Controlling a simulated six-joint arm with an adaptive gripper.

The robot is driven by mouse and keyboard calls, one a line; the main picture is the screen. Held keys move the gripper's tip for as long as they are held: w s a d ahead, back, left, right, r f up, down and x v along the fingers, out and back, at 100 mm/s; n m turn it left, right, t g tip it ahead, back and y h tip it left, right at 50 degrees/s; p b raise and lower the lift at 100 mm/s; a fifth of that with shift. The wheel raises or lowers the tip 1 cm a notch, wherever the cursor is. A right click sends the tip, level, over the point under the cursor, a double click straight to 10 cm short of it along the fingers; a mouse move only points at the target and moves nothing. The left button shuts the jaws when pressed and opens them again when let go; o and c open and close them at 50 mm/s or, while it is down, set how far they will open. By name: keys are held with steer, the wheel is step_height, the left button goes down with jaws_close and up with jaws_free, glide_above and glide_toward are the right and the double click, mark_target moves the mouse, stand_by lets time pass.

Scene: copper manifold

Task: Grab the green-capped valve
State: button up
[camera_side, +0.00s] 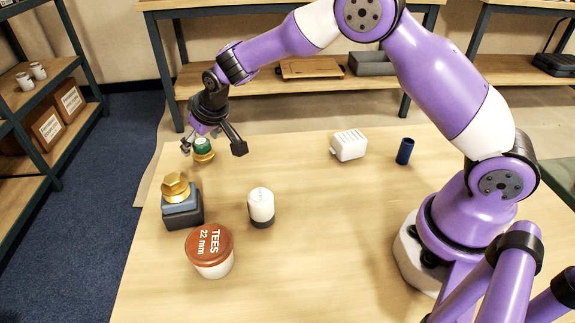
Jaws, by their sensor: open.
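The green-capped valve (203,149) stands upright near the table's far left edge, with a green cap on top and a gold-coloured lower body. My gripper (214,148) is over it with its fingers spread wide, one on the left of the valve and one on the right. The fingers look apart from the valve, but this single view does not show the exact depth.
A block with a brass hex fitting (176,187), a "TEES 22 mm" tub (210,262) and a white bottle (261,205) stand nearer the front. A white slotted block (348,146) and a blue cylinder (405,151) are to the right. The table's middle (320,230) is clear.

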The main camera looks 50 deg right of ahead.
steer(key=shift+w+f, duration=0.25)
steer(key=shift+f, duration=0.25)
steer(key=c, duration=1.3)
